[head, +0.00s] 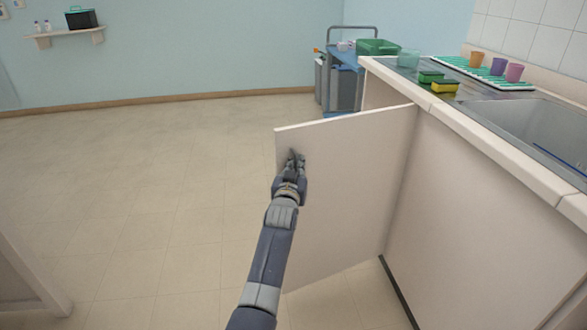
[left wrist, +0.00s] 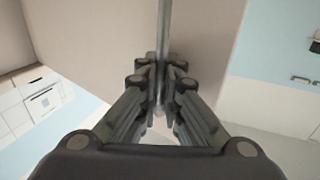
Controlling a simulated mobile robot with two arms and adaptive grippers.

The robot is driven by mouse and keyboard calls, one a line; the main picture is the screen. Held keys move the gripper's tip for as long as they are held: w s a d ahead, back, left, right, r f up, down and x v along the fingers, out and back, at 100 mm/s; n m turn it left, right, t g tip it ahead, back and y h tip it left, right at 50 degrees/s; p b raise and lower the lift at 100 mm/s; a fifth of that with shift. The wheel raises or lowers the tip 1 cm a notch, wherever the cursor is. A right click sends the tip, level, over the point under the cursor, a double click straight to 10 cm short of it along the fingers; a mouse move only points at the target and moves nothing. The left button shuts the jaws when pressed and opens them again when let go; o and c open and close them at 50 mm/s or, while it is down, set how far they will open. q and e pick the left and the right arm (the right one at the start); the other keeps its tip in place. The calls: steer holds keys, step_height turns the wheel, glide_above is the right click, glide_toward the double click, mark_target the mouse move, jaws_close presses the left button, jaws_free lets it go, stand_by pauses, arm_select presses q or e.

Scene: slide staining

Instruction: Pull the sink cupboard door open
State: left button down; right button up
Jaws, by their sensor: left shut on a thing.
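The sink cupboard door (head: 345,190) is a plain pale panel. It stands swung out from the cupboard front, hinged at its right edge below the counter. My left gripper (head: 294,160) is at the door near its free left edge, in the upper part. In the left wrist view my left gripper (left wrist: 159,90) has its fingers shut on the grey bar handle (left wrist: 165,30) of the door. In the head view the fingers mostly hide the handle. The inside of the cupboard is hidden behind the door. My right gripper is not in view.
The counter (head: 480,135) with the sink (head: 535,125) runs along the right. Sponges (head: 444,86) and several cups (head: 499,66) stand on it. A blue trolley (head: 347,75) stands beyond the counter. The floor (head: 150,190) left of the door is clear.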

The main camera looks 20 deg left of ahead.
arm_select(q)
steer(key=shift+a+f, duration=0.1)
steer(key=shift+a, duration=0.15)
steer(key=c, duration=2)
jaws_free()
steer(key=shift+s+a, duration=0.1)
